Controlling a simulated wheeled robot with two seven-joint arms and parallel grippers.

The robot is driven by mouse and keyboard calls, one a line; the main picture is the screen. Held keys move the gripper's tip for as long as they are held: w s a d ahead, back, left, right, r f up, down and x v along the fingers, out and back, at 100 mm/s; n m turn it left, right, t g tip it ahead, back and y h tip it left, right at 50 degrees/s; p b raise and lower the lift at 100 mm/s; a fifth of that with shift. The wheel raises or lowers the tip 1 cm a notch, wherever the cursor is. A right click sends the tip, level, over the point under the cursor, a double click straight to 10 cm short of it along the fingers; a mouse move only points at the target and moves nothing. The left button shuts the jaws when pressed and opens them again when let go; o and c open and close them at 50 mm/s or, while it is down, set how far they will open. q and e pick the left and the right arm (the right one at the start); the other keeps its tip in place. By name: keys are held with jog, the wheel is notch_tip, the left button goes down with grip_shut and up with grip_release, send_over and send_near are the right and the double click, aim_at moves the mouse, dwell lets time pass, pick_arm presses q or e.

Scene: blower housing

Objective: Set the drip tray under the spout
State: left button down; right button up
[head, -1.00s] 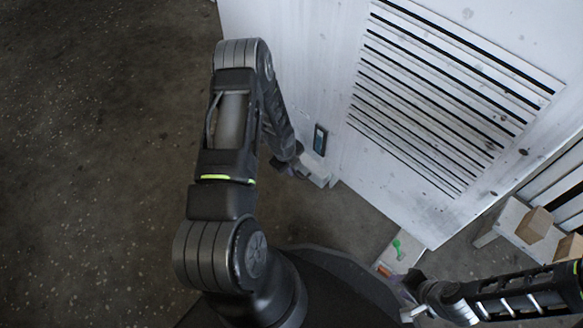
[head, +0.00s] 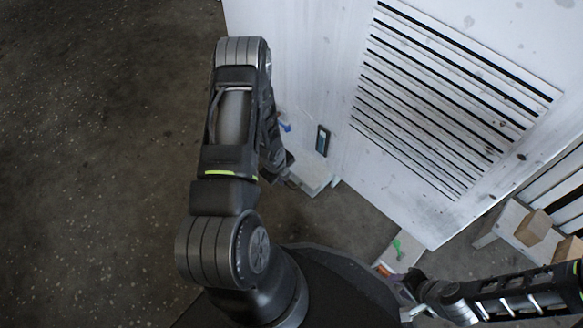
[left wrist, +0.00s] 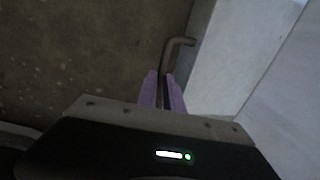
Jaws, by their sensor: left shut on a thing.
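My left gripper (left wrist: 163,92), with purple fingers, is shut on a thin bent grey rod (left wrist: 179,42) in the left wrist view. The rod rises from between the fingertips and bends to the right. In the head view the left gripper is mostly hidden by my own arm, beside a pale ledge (head: 314,174) at the foot of the white housing (head: 300,70). I cannot clearly make out a drip tray or a spout. My right gripper (head: 412,284) is at the lower right; its fingers are too small to judge.
The housing has a slatted vent (head: 440,100), a small dark panel (head: 322,139) and a small blue part (head: 286,127). A pale board with a green item (head: 398,249) lies near my right gripper. Wooden blocks (head: 533,226) sit at the right. Open floor lies left.

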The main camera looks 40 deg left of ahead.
pick_arm(q)
jog(key=s+a+p, duration=0.1)
jog(key=s, duration=1)
jog(key=shift+s+p, duration=0.25)
jog(key=shift+p, duration=0.1)
jog(key=c, duration=1.5)
grip_release()
jog(key=r+p, duration=0.1)
jog(key=r, duration=0.1)
jog(key=s+r+p, duration=0.1)
jog(key=r, duration=0.2)
jog(key=r+p, duration=0.1)
jog(key=r, duration=0.1)
jog(key=shift+s+r, duration=0.25)
jog(key=shift+r, duration=0.1)
